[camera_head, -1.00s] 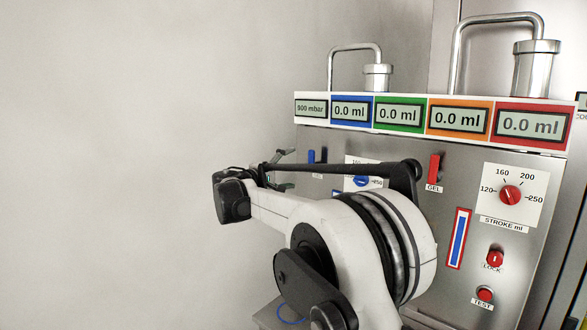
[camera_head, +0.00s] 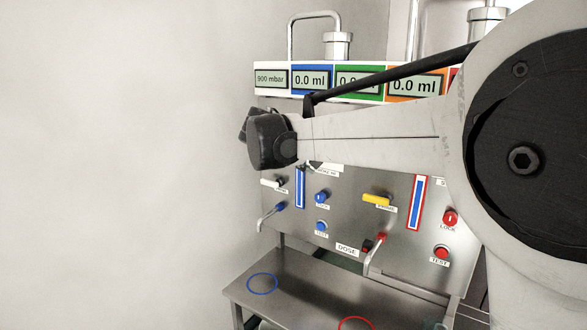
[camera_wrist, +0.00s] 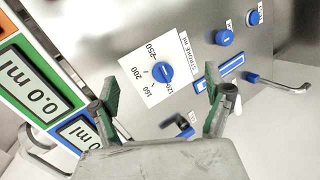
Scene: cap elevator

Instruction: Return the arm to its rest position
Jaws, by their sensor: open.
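My gripper (camera_wrist: 161,112) shows in the wrist view with its two green-padded fingers apart and nothing between them. Beyond the fingers is the steel panel with the blue stroke dial (camera_wrist: 162,72) on its white scale plate. I cannot tell the exact gap between fingers and panel, but no contact shows. In the head view my arm crosses the upper right in front of the panel, with its dark wrist joint at the panel's left side. The gripper's fingers are mostly hidden there behind the arm.
The machine's display row (camera_head: 320,81) stands behind my arm. Below are a yellow lever (camera_head: 377,200), a blue outlet handle (camera_head: 271,215) and a red dose handle (camera_head: 376,252). A steel shelf (camera_head: 310,290) bears blue and red rings. Open space lies left, before the bare wall.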

